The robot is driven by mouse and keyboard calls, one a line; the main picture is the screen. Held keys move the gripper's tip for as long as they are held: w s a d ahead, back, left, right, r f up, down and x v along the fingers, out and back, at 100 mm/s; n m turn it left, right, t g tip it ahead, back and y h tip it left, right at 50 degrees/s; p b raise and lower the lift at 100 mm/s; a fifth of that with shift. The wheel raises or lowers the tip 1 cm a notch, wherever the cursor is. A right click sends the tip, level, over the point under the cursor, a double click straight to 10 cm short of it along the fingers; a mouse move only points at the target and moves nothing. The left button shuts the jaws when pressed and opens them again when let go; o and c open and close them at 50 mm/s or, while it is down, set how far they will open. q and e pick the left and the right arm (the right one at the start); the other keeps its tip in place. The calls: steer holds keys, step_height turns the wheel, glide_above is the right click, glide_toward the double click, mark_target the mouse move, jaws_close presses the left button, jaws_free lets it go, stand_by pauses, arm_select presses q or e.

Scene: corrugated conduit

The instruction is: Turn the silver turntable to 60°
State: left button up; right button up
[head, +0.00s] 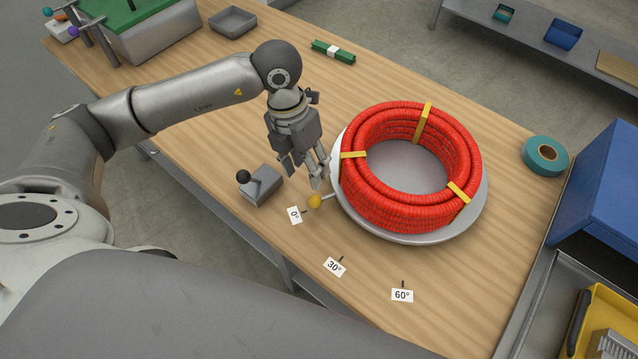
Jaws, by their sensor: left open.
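The silver turntable (468,218) stands on the wooden table and carries a coil of red corrugated conduit (378,212) bound with yellow straps. A short handle with a yellow knob (315,201) sticks out from its left edge, close to the 0° label (294,215). The 30° label (335,267) and the 60° label (402,295) lie further round on the table with dark tick marks. My left gripper (304,178) points down, open, just above and behind the knob, at the coil's left. Whether a finger touches the handle I cannot tell. My right gripper is not in view.
A grey box with a black ball lever (259,186) stands just left of the gripper. A green bundle (333,52) and a grey tray (233,22) lie at the back. Teal tape (545,155) and a blue bin (603,190) are at right. The table front near the labels is clear.

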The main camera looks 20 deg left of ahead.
mark_target(314, 197)
arm_select(q)
steer(key=f, duration=0.2)
steer(key=d+f+p, duration=0.1)
steer(key=f, duration=0.1)
steer(key=s+f, duration=0.1)
steer(key=f, duration=0.1)
steer(key=shift+d, duration=0.15)
steer(key=shift+d+f+p, duration=0.15)
steer(key=shift+f+p, duration=0.1)
steer(key=shift+f, duration=0.6)
steer(key=shift+d+f+p, duration=0.15)
steer(key=shift+f+p, duration=0.05)
steer(key=shift+f, duration=0.65)
steer(key=c, duration=0.9)
jaws_close()
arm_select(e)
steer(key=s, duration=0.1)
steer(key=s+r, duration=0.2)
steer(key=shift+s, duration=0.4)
